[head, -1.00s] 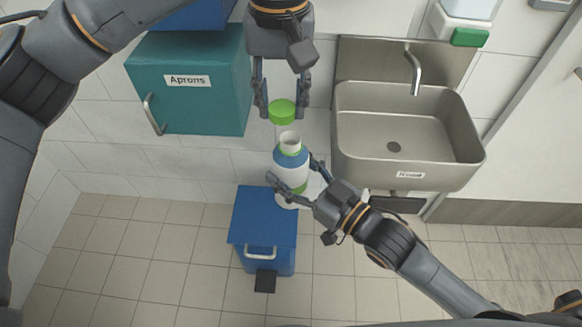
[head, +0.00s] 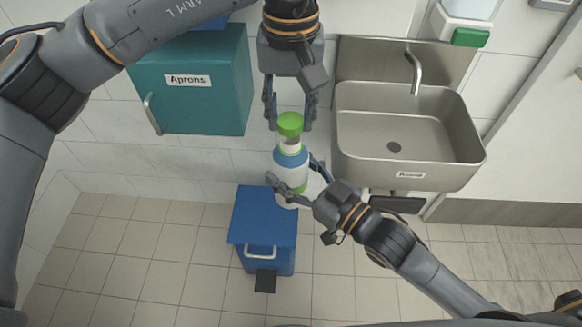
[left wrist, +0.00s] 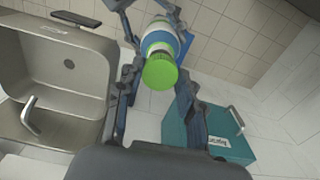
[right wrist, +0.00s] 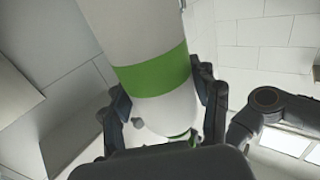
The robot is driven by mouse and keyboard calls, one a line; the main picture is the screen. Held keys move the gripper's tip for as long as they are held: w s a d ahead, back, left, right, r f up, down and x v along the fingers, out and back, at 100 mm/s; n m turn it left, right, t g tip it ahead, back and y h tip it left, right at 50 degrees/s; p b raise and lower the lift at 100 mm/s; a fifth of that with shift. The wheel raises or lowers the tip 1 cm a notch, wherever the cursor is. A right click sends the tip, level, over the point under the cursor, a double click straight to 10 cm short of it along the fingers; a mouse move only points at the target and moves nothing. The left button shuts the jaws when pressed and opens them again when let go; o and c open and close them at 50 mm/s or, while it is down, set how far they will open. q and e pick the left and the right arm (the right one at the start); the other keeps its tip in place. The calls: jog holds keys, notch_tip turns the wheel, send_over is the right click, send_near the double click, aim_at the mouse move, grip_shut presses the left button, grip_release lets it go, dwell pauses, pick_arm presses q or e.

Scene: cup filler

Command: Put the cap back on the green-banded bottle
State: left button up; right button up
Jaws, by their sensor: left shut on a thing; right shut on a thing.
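The bottle (head: 291,168) is white and blue with a green band (right wrist: 151,73). It stands roughly upright in my right gripper (head: 293,171), whose fingers are shut around its lower body. The right wrist view shows the fingers on either side of the white part by the band. My left gripper (head: 290,122) is shut on the green cap (head: 289,124) and points down from above. The cap is over the bottle's mouth, with the white neck showing just under it. In the left wrist view the cap (left wrist: 160,72) hides the mouth; I cannot tell whether they touch.
A blue pedal bin (head: 262,222) stands on the floor below the bottle. A steel sink (head: 345,130) is on the wall to the right. A teal cabinet labelled Aprons (head: 210,105) is to the left. A soap dispenser (head: 468,30) hangs at the upper right.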

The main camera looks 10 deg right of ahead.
aim_at(290, 159)
pick_arm(q)
jog(key=shift+f, duration=0.35)
dwell(0.6)
jog(key=shift+f, duration=0.85)
jog(key=shift+s+f, duration=0.1)
jog(key=shift+f, duration=0.45)
pick_arm(e)
grip_shut()
pick_arm(q)
jog(key=m, duration=1.3)
jog(key=shift+m, duration=0.3)
